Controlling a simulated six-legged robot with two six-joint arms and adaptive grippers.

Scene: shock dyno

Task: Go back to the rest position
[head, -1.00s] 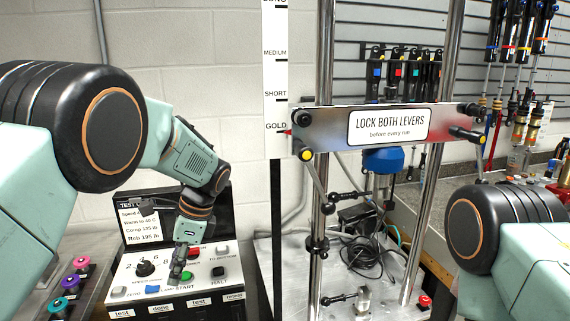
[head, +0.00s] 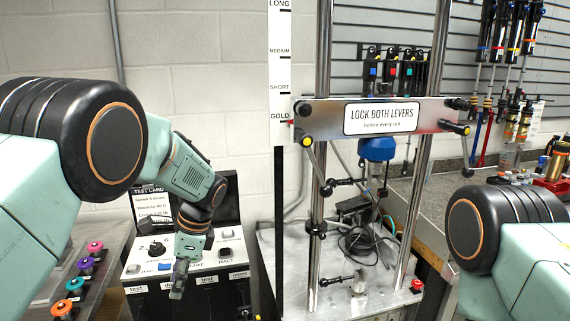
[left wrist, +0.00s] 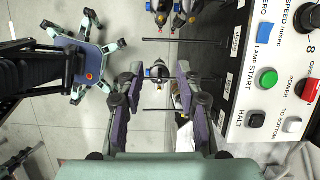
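My left gripper (head: 179,286) hangs fingers down at the near edge of the control box (head: 133,272) in the head view. In the left wrist view its two purple-padded fingers (left wrist: 160,95) stand apart with nothing held between them. The box's green START button (left wrist: 267,78) and red power button (left wrist: 307,89) lie to the right of the fingers there, clear of them. My right arm enters the head view at the lower right; its gripper is out of view.
The shock dyno's crosshead (head: 383,118) spans two steel posts right of the control box. A row of coloured knobs (head: 86,267) stands on a bench at left. Tools hang on the slatted wall. Open floor (left wrist: 45,135) shows in the left wrist view.

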